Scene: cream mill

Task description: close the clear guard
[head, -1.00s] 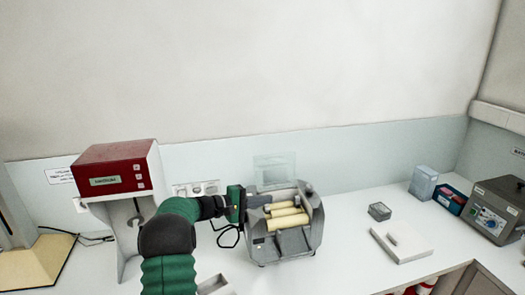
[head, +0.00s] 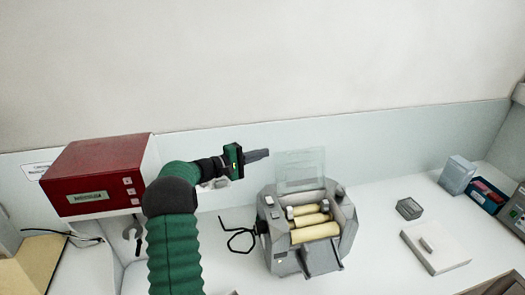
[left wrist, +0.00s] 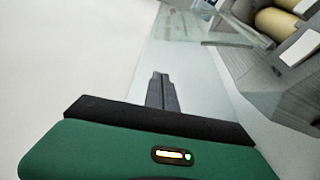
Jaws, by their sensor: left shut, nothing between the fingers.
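The clear guard (head: 301,169) stands raised, upright, at the back of the grey roller mill (head: 283,258). Several cream rollers (head: 313,219) lie exposed in the mill's open top. In the left wrist view the guard (left wrist: 205,24) shows as a clear pane at the top, with the mill (left wrist: 275,85) at the right. My left gripper (head: 268,153) is shut and empty, just left of the guard near its upper edge, with a small gap seen in the head view. Its fingers (left wrist: 161,88) point toward the wall in the left wrist view. My right gripper is out of view.
A red and white machine (head: 97,178) stands at the left. A small grey box (head: 409,208) and a white slab (head: 436,248) sit on the right. The counter between them and the mill is clear.

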